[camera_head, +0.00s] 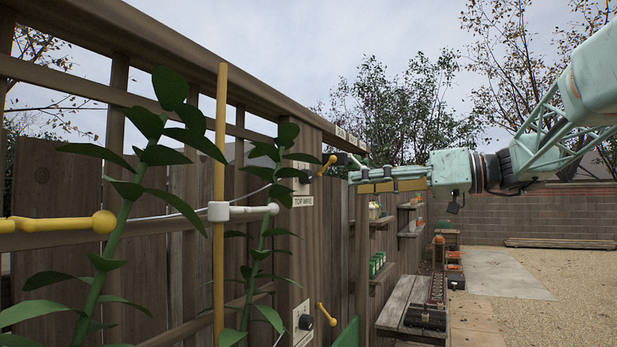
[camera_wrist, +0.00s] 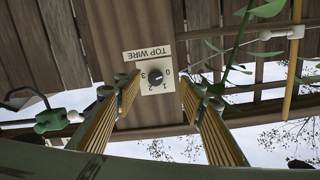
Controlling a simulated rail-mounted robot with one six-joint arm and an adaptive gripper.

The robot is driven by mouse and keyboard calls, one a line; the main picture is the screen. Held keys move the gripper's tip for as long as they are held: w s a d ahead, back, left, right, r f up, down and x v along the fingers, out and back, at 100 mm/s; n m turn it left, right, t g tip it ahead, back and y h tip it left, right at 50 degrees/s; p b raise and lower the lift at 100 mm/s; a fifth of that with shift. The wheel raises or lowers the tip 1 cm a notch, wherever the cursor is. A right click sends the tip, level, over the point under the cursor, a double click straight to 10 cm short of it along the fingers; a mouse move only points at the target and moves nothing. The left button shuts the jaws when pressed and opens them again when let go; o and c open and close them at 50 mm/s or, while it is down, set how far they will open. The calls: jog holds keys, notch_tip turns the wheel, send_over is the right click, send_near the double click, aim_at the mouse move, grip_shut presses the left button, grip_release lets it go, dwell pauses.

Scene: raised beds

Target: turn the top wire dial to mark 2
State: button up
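The top wire dial (camera_wrist: 154,77) is a small dark round knob on a pale plate with marks 0 to 3. In the wrist view its TOP WIRE label (camera_wrist: 148,53) is upside down, and I cannot tell surely which mark the knob points at.
A second dial (camera_head: 306,322) is low on the same post. Leafy plants (camera_head: 135,195) and a cane (camera_head: 220,120) stand to the left. A bench (camera_head: 400,305) is below right; open gravel lies further right.

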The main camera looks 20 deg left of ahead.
aim_at(311, 178)
jog(key=shift+w+a+r+n+y, duration=0.2)
jog(key=shift+w+r+n, duration=0.05)
jog(key=shift+w+r, duration=0.25)
jog(key=shift+w+a+r+n+y, duration=0.25)
jog(key=shift+w+r, duration=0.1)
jog(key=shift+w, duration=0.15)
jog(key=shift+a, duration=0.15)
jog(key=shift+w+a+p, duration=0.2)
jog(key=shift+a+p, duration=0.15)
jog(key=shift+a, duration=1.85)
jog(key=shift+w+a+p, duration=0.15)
jog(key=shift+a+p, duration=0.2)
jog(key=shift+a, duration=1.9)
jog(key=shift+w+a+p, duration=0.2)
jog(key=shift+a+p, duration=0.15)
jog(key=shift+a, duration=1.85)
jog(key=shift+c, duration=0.7)
jog(key=c, duration=0.7)
